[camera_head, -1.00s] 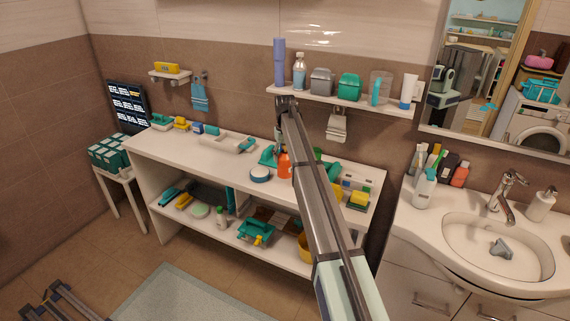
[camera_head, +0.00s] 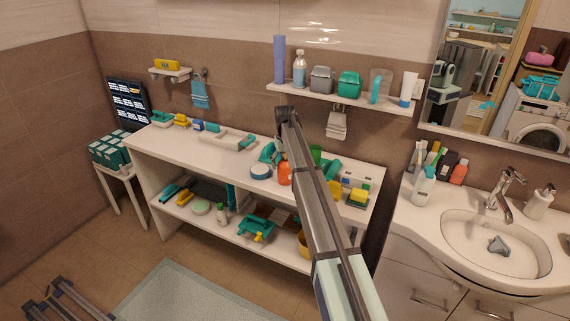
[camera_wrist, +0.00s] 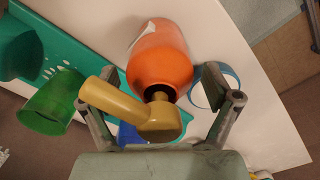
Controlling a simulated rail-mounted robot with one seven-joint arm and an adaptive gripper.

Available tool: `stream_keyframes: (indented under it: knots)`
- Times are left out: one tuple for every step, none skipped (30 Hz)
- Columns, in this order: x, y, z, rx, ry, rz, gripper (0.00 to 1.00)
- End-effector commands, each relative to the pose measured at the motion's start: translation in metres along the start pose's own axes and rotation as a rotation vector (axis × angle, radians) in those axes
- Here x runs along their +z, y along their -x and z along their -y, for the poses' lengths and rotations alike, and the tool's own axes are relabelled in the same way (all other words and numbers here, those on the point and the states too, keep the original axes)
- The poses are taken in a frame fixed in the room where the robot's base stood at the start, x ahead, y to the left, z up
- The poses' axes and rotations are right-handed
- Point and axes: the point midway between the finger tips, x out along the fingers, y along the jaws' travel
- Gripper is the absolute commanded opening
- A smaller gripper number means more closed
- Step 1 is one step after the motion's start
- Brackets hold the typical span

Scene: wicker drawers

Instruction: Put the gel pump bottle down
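The gel pump bottle is orange with a white label and a yellow-tan pump head. In the wrist view the bottle (camera_wrist: 160,58) is between the two fingers of my gripper (camera_wrist: 160,88), with its pump head (camera_wrist: 150,118) toward the camera. In the head view the bottle (camera_head: 285,172) is upright at the tabletop (camera_head: 225,160), and my arm covers most of the gripper. I cannot tell whether its base touches the surface.
A wall shelf (camera_head: 345,98) with bottles and boxes hangs above the table.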

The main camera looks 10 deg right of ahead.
Motion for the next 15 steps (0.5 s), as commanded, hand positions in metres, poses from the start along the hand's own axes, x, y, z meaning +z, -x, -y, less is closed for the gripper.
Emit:
stream_keyframes:
  knots:
    - [0.0, 0.0, 0.0, 0.0, 0.0, 0.0, 0.91]
    - [0.0, 0.0, 0.0, 0.0, 0.0, 0.0, 0.91]
    - [0.0, 0.0, 0.0, 0.0, 0.0, 0.0, 0.91]
    - [0.0, 0.0, 0.0, 0.0, 0.0, 0.0, 0.91]
    - [0.0, 0.0, 0.0, 0.0, 0.0, 0.0, 0.91]
    - [0.0, 0.0, 0.0, 0.0, 0.0, 0.0, 0.91]
    - [0.0, 0.0, 0.0, 0.0, 0.0, 0.0, 0.91]
    - [0.0, 0.001, 0.0, 0.0, 0.0, 0.0, 0.91]
    - [0.0, 0.002, 0.0, 0.0, 0.0, 0.0, 0.91]
    - [0.0, 0.003, 0.0, 0.0, 0.0, 0.0, 0.91]
    - [0.0, 0.004, 0.0, 0.0, 0.0, -0.001, 0.91]
    - [-0.001, 0.006, 0.0, 0.0, 0.0, -0.001, 0.91]
    - [-0.001, 0.009, 0.0, 0.0, 0.0, -0.002, 0.91]
    - [-0.001, 0.012, 0.0, 0.0, 0.0, -0.002, 0.91]
    - [-0.001, 0.018, 0.0, 0.0, 0.0, -0.003, 0.91]
